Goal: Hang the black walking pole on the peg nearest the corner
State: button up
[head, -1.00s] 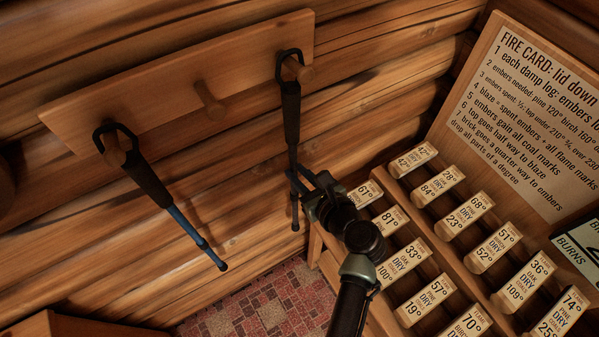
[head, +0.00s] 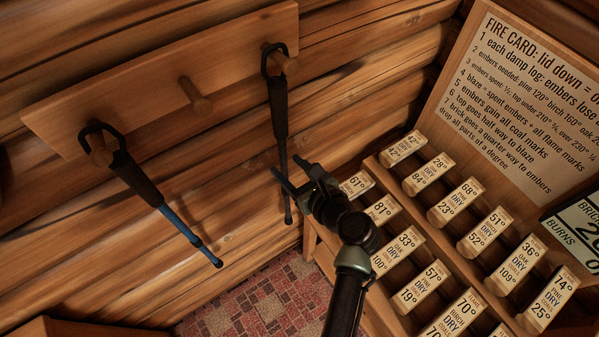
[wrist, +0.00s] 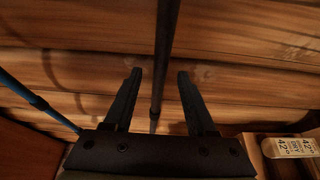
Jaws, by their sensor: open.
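The black walking pole (head: 280,110) hangs by its wrist loop on the right-hand peg (head: 290,67) of a wooden peg board (head: 60,117). Its thin shaft points down along the log wall. My gripper (head: 287,167) is open at the lower shaft. In the wrist view the black pole (wrist: 163,60) shows between the two spread fingers (wrist: 160,75); I cannot tell how deep it sits between them. A blue walking pole (head: 180,225) hangs on the left peg (head: 101,155). The middle peg (head: 199,102) is bare.
A slanted wooden rack (head: 385,170) of labelled log blocks stands to the right, close to my arm. A fire card board (head: 530,100) stands behind it. A red patterned rug (head: 245,300) lies below. The wall between the two poles is clear.

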jog(key=v, duration=1.2)
jog(key=shift+s+d, duration=0.25)
jog(key=shift+s, duration=0.05)
jog(key=shift+r, duration=0.1)
jog(key=w+r+n+t+h, duration=0.3)
jog(key=w+r+n, duration=0.6)
jog(key=r, duration=0.5)
notch_tip(320, 180, up, 19)
jog(key=w+a+n+t+h, duration=0.1)
jog(key=w+n+t+h, duration=0.1)
jog(key=n+t, duration=0.5)
jog(key=s+a+r+n+t+h, duration=0.1)
jog(key=s+r+n, duration=0.3)
jog(key=r, duration=0.4)
jog(key=s+r+n+t+h, duration=0.1)
jog(key=s+r+n+t, duration=0.2)
jog(key=r, duration=0.5)
jog(key=s+a+r+n+t, duration=0.1)
jog(key=s+r+n+t, duration=0.1)
jog(key=s+r+n, duration=0.3)
notch_tip(320, 180, up, 3)
jog(key=shift+s+a+r+n+t+h, duration=0.1)
jog(key=shift+s+a+n+t+h, duration=0.25)
jog(key=shift+s, duration=0.35)
